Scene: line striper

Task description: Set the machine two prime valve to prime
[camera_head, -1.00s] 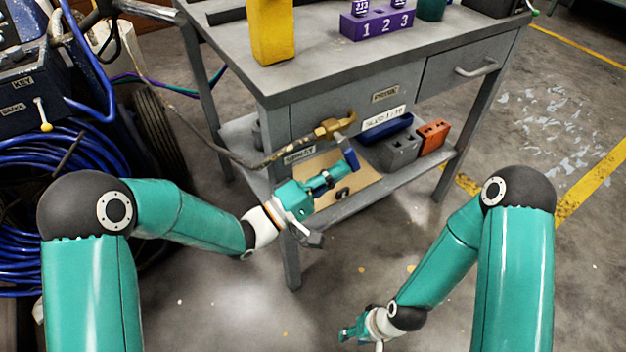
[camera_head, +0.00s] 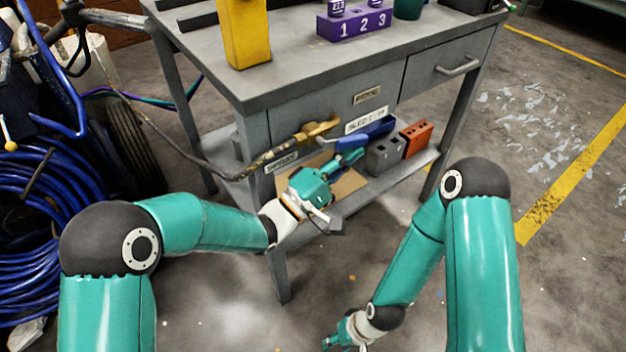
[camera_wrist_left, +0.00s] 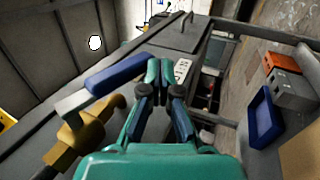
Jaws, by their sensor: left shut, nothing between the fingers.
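The brass valve (camera_head: 316,130) is on the front of the grey bench, with a hose on its left. Its blue lever (camera_wrist_left: 118,73) shows clearly in the left wrist view; in the head view it is hard to separate from a blue bin behind. A PRIME label (camera_head: 367,95) is above the valve and a SPRAY label (camera_head: 282,163) is at lower left. My left gripper (camera_head: 352,156) is shut and empty. In the left wrist view its fingertips (camera_wrist_left: 160,68) are right beside the lever's free end; contact is unclear. My right gripper (camera_head: 338,342) is low, its fingers partly cut off.
The lower shelf holds a blue bin (camera_head: 375,130), a grey block (camera_head: 384,155) and an orange block (camera_head: 417,138). A yellow object (camera_head: 246,35) and a purple numbered holder (camera_head: 355,25) stand on the bench top. Blue coiled hose (camera_head: 40,230) is at left. The floor at right is clear.

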